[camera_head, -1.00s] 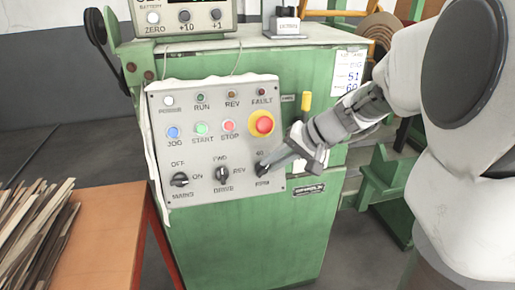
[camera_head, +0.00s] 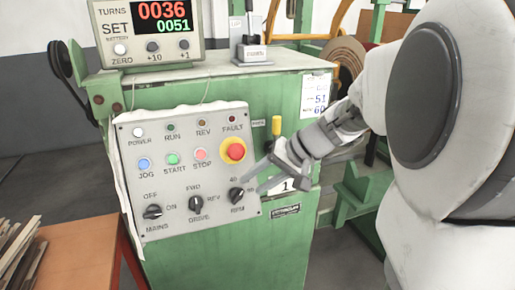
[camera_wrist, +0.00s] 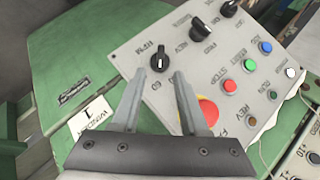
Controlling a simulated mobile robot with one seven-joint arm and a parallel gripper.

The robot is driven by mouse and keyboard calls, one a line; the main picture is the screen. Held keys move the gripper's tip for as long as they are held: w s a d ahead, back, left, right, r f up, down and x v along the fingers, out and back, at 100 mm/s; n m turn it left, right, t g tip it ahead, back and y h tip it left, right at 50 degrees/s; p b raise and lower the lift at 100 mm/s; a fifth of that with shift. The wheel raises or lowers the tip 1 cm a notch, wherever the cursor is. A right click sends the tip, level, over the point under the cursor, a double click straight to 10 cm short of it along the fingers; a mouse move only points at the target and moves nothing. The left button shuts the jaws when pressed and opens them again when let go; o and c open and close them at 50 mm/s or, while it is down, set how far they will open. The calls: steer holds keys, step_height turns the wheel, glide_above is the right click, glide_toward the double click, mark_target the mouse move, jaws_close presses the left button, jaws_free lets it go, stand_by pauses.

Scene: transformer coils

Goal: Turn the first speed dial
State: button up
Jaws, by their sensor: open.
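The speed dial is a black knob marked RPM (camera_head: 236,196), at the lower right of the grey control panel (camera_head: 217,170). In the wrist view the dial (camera_wrist: 160,62) shows between and just beyond my two fingertips, with a light mark on it. My gripper (camera_head: 258,181) is open and empty, just right of the dial in the head view. The fingers appear clear of the knob. A number 60 is printed near the dial in the wrist view.
The DRIVE knob (camera_head: 196,204) and MAINS knob (camera_head: 152,212) sit left of the dial. The red emergency button (camera_head: 235,151) is above it and close to a finger in the wrist view. A counter display (camera_head: 150,28) stands on top of the green cabinet (camera_head: 275,245).

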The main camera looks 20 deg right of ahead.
steer(key=p+v, duration=0.2)
steer(key=v, duration=1.1)
